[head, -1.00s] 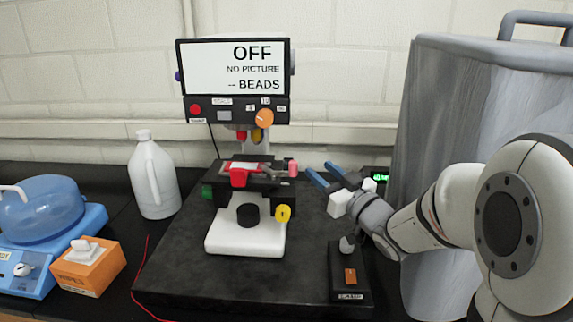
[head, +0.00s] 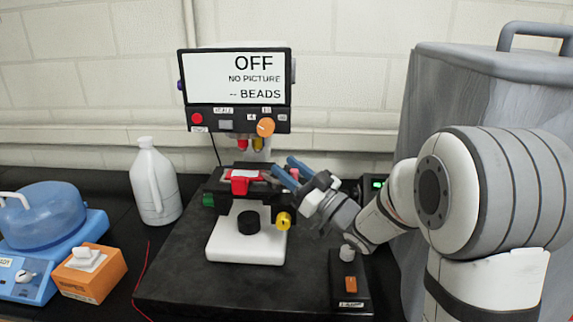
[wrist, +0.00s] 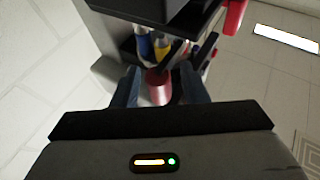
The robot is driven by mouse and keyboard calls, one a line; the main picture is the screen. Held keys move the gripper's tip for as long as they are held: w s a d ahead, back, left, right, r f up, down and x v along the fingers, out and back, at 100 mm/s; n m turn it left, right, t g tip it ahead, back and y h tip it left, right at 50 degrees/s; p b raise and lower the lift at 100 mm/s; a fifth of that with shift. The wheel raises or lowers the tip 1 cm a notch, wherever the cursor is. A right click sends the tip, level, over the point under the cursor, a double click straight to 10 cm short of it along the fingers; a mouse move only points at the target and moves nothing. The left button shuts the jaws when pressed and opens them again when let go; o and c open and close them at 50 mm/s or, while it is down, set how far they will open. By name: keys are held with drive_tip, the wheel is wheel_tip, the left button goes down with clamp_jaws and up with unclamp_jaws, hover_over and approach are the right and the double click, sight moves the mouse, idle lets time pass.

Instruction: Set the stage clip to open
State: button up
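The stage clip's pink knob (head: 294,173) is at the right side of the microscope stage (head: 217,184). My gripper (head: 283,166) has reached the knob, with one blue finger on each side of it. In the wrist view the knob (wrist: 158,89) sits between the two fingertips (wrist: 159,86), which are open with a gap showing on both sides. The clip's arm is mostly hidden behind a finger in the head view, so its setting cannot be told. A red-and-white slide (head: 246,173) lies on the stage.
The screen (head: 236,77) above reads OFF, NO PICTURE. A yellow knob (head: 283,221) sits below the stage, and a lamp box (head: 349,280) stands front right. A white jug (head: 153,190) is left. A grey covered block (head: 470,90) stands right.

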drive_tip(key=shift+w+a+r, duration=0.1)
drive_tip(key=shift+w+a, duration=0.05)
drive_tip(key=shift+a, duration=0.1)
